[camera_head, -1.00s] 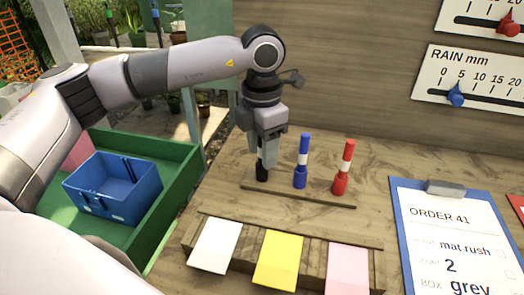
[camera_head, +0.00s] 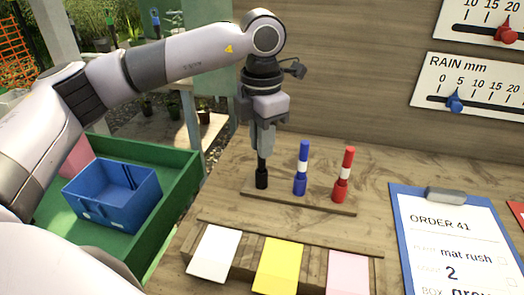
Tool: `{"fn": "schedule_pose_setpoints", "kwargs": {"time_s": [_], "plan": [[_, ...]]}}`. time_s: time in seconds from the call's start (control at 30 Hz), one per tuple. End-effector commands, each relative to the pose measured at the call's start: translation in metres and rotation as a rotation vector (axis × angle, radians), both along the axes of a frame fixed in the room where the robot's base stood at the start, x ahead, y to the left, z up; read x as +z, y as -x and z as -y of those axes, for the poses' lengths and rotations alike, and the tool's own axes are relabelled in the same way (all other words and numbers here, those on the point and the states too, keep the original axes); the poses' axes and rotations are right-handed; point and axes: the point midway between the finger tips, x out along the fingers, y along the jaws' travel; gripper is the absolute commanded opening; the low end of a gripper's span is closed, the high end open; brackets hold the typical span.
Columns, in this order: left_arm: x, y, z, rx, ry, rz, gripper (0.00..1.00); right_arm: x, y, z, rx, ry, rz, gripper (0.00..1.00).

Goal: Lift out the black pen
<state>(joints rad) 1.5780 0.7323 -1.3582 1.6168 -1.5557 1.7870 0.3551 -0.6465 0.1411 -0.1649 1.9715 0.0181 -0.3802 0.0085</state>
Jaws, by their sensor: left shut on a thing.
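My left gripper (camera_head: 263,152) points down over the left end of a narrow wooden strip (camera_head: 320,203) and is shut on the black pen (camera_head: 262,165). The fingers hide the pen's upper part. A thin black length shows below the fingertips, above a thicker black piece (camera_head: 262,180) that stands on the strip. I cannot tell whether the thin length is clear of that piece. The blue pen (camera_head: 302,170) and red pen (camera_head: 343,176), each with a white band, stand upright to the right. My right gripper is not in view.
White (camera_head: 214,253), yellow (camera_head: 278,266) and pink (camera_head: 347,273) cards lie in front of the strip. A clipboard (camera_head: 397,230) lies at right. A blue box (camera_head: 110,200) sits in a green tray (camera_head: 182,185) at left. The bench behind the pens is clear.

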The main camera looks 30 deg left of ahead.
Motion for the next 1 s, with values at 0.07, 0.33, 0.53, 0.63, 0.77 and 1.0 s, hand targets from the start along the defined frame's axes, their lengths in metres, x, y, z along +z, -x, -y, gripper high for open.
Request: {"fn": "schedule_pose_setpoints", "kwargs": {"time_s": [0.07, 0.33, 0.53, 0.63, 0.77, 1.0], "plan": [[0.019, -0.001, 0.000, 0.001, 0.002, 0.005, 0.00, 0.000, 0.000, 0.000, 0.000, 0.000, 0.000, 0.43], [0.090, -0.001, 0.001, -0.001, 0.002, 0.005, 0.00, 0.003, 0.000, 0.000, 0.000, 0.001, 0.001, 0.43], [0.135, 0.000, 0.000, 0.001, -0.001, 0.003, 0.00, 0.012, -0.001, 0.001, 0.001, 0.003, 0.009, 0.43], [0.148, 0.000, 0.000, 0.000, -0.001, 0.002, 0.00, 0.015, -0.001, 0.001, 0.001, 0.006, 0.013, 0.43], [0.159, 0.000, 0.000, 0.000, -0.001, 0.001, 0.00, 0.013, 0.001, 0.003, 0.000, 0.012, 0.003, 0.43], [0.166, 0.000, 0.000, -0.001, 0.000, -0.002, 0.00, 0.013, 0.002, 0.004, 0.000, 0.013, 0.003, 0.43]]}}
